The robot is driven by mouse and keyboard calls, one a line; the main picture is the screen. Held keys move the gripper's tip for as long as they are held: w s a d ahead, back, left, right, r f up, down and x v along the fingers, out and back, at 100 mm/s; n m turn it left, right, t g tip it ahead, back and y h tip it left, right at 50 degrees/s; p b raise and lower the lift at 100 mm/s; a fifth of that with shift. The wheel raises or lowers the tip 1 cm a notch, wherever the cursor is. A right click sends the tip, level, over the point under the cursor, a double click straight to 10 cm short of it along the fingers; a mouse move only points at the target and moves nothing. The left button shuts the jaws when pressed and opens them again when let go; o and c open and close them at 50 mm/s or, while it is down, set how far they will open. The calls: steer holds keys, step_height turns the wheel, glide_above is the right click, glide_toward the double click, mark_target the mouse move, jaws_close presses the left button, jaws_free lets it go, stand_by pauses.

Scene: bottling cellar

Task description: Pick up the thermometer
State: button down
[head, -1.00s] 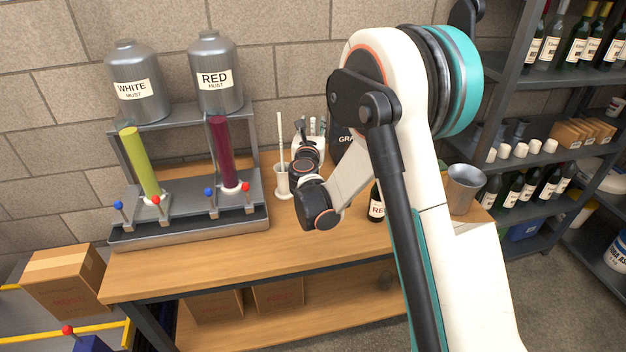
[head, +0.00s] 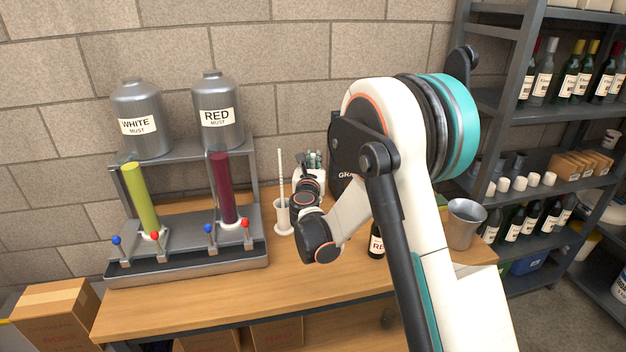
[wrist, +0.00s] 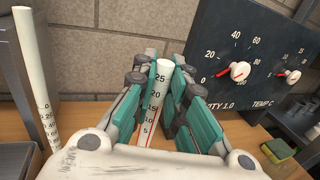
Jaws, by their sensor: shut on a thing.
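The thermometer (wrist: 160,85) is a white rod with black numbers from 5 to 25 and a thin red line. In the wrist view it stands nearly upright between the teal-padded fingers of my gripper (wrist: 158,75), which is shut on it. Its lower end is hidden behind the hand. In the head view my gripper (head: 314,160) is at the back of the wooden bench (head: 200,311), near the wall, and I cannot make out the thermometer there.
A tall white scaled rod (wrist: 36,75) stands left of my gripper; in the head view it is in a white holder (head: 284,218). A dark dial panel (wrist: 255,45) is close on the right. A dark bottle (head: 377,243) and a metal cup (head: 464,226) stand further right.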

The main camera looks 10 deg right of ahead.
step_height(320, 180, up, 20)
steer(key=p, duration=0.6)
steer(key=c, duration=2.4)
jaws_free()
steer(key=shift+f, duration=0.1)
step_height(320, 180, up, 17)
steer(key=p, duration=1.1)
steer(key=shift+s, duration=0.1)
